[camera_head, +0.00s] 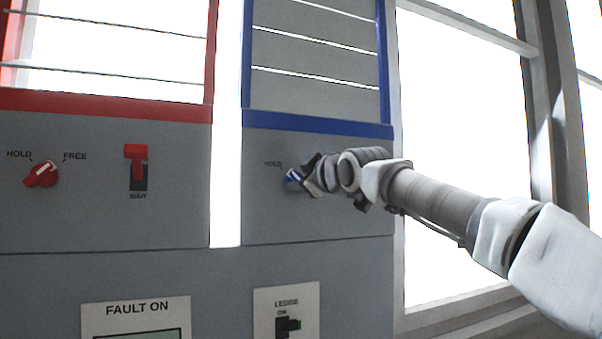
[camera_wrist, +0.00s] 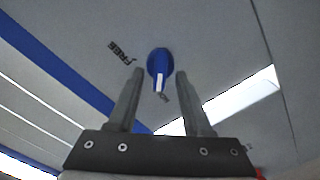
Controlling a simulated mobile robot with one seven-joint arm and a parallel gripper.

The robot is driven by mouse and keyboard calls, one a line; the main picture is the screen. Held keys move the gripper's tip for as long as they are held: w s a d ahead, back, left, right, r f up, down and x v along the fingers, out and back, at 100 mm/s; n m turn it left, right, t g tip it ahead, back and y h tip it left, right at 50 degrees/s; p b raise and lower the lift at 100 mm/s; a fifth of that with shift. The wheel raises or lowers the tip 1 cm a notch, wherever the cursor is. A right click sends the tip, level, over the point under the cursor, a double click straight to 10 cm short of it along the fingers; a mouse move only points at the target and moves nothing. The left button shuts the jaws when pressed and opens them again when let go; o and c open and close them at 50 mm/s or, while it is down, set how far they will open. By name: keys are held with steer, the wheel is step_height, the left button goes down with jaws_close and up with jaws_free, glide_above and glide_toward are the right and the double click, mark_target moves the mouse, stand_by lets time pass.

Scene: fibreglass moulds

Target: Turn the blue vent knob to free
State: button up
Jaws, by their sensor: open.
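The blue vent knob (camera_head: 291,180) is on the grey panel under the blue-framed louvre, beside a HOLD label (camera_head: 273,164). Its white pointer slants up-left towards HOLD. My gripper (camera_head: 307,180) is at the knob from the right and covers part of it and the panel beyond. In the wrist view the blue knob (camera_wrist: 159,62) shows between the two open fingertips (camera_wrist: 160,74), with a gap on each side. A FREE label (camera_wrist: 122,53) lies to the knob's left there. How deep the fingers reach around the knob is unclear.
A red knob (camera_head: 42,175) with HOLD and FREE labels and a red SHUT lever (camera_head: 137,165) are on the left panel. Below are a FAULT ON display (camera_head: 136,314) and a LEDGE switch (camera_head: 288,325). A bright window (camera_head: 460,130) stands behind my arm.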

stand_by(0.3)
jaws_close()
steer(key=shift+m, duration=0.3)
steer(key=m+b, duration=0.2)
steer(key=m, duration=0.1)
steer(key=shift+m, duration=0.4)
steer(key=m+b, duration=0.1)
steer(key=m, duration=0.3)
steer(key=shift+w+d+r+m, duration=0.1)
steer(key=shift+m, duration=0.2)
steer(key=m, duration=0.4)
steer(key=shift+d, duration=0.1)
steer(key=shift+w+d+m, duration=0.1)
steer(key=shift+d+m, duration=0.05)
steer(key=shift+m, duration=2.35)
